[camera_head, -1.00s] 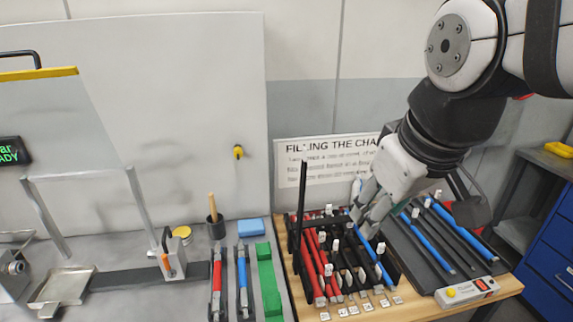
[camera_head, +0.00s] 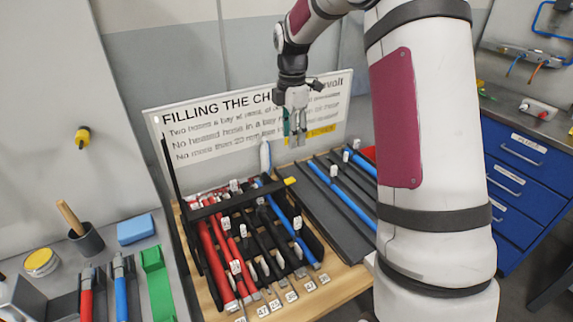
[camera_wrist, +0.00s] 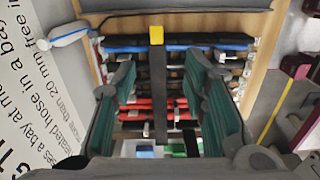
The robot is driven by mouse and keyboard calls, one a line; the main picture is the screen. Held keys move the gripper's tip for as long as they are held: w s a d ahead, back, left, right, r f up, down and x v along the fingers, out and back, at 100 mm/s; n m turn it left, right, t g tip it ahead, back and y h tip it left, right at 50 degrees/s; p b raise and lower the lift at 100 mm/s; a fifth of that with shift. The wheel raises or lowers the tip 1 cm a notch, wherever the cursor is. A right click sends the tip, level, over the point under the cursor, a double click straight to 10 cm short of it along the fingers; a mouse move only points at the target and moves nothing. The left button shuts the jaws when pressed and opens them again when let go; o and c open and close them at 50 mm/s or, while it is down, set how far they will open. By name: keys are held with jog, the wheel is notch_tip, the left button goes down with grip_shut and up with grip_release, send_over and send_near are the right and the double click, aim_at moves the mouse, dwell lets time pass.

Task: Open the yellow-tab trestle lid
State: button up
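The trestle rack (camera_head: 186,262) holds red, black and blue hoses on a wooden bench. A black bar with a yellow tab (camera_head: 290,181) at its right end lies across the hoses, looking lowered. A second black bar (camera_head: 170,165) stands upright at the rack's left. In the wrist view the yellow tab (camera_wrist: 156,35) and its bar (camera_wrist: 158,75) appear between my finger lines, farther off. My gripper (camera_head: 296,140) is above and behind the rack, apart from the tab. Its teal-padded fingers (camera_wrist: 165,95) are spread with nothing held.
A sign board (camera_head: 225,125) stands behind the rack, close to my gripper. A dark sloped tray (camera_head: 335,215) with blue and black hoses is to the right. A cup with a wooden handle (camera_head: 87,240), a blue block (camera_head: 136,229) and a green holder (camera_head: 157,280) stand left.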

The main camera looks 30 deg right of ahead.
aim_at(292, 179)
jog(key=f, duration=0.5)
jog(key=f+p, duration=0.1)
jog(key=f, duration=0.4)
jog(key=d+f, duration=0.1)
jog(key=f, duration=0.4)
jog(key=shift+w, duration=0.4)
jog(key=shift+r, duration=0.1)
jog(key=shift+c, duration=0.6)
grip_shut()
